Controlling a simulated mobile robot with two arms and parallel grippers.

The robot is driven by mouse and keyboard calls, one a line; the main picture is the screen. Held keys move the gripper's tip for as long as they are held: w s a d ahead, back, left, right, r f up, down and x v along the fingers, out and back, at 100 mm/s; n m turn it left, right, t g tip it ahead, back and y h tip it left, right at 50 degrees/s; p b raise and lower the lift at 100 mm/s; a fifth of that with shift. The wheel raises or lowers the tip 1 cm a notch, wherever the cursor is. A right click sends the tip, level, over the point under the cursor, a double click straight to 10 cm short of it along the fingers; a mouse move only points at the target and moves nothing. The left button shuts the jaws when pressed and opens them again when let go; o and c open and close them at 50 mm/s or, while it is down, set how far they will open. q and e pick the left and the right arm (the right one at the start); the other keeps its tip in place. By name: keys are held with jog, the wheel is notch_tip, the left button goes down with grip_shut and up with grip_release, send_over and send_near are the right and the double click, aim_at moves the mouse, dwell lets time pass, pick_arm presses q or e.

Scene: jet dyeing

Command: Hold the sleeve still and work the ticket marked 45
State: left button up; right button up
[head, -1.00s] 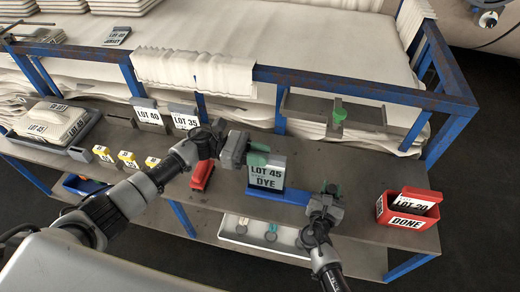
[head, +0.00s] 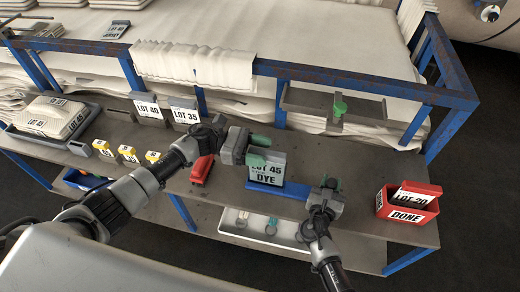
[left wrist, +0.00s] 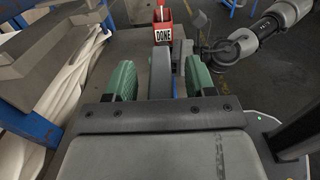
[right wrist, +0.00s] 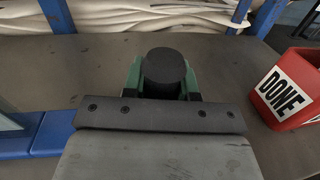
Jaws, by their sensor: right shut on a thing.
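The grey sleeve (head: 267,172) with the ticket reading LOT 45 DYE stands upright on a blue base (head: 290,193) on the bench. My left gripper (head: 259,150) is at the sleeve's top edge, its green fingers apart. In the left wrist view the grey sleeve (left wrist: 160,78) is between the fingers, with a gap on each side.
A red DONE box (head: 407,216) holding a LOT 20 ticket stands to the right. A red tool (head: 202,168) lies left of the sleeve. LOT 40 (head: 148,109) and LOT 35 (head: 185,116) sleeves stand behind left. A blue rail frame (head: 350,82) runs behind the bench.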

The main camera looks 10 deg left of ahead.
pick_arm(q)
jog(key=a, duration=1.2)
pick_arm(e)
jog(key=o, duration=1)
jog(key=shift+o, duration=0.2)
